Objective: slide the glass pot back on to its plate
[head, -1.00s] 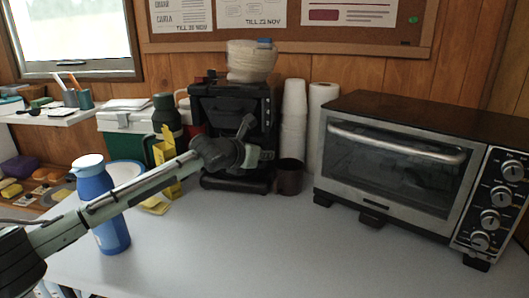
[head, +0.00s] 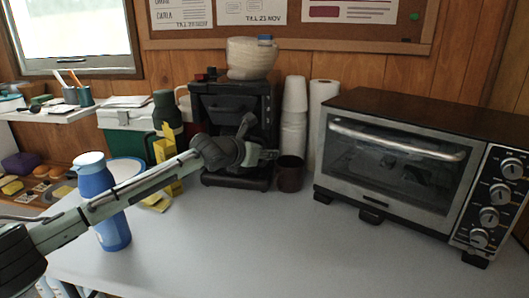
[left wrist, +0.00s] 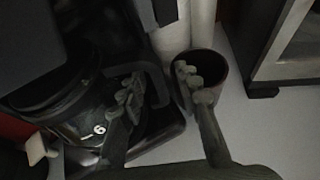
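The glass pot (left wrist: 75,118) is dark, with a white number mark on its side, and shows at the left of the left wrist view. Its black handle (left wrist: 153,78) points toward the gap between my fingers. The pot is by the dark base of the black coffee machine (head: 228,98); the plate under it is not clearly told apart. In the head view my arm hides the pot. My left gripper (head: 272,154) is at the machine's front right. In the left wrist view the gripper (left wrist: 157,84) is open, one finger on each side of the handle. My right gripper is not in view.
A dark brown mug (head: 290,174) stands close beside my right-hand finger. Stacked white cups (head: 293,115) and a paper roll (head: 322,105) stand behind it. A toaster oven (head: 400,165) is at the right, a blue flask (head: 97,195) at the left. The front counter (head: 240,245) is clear.

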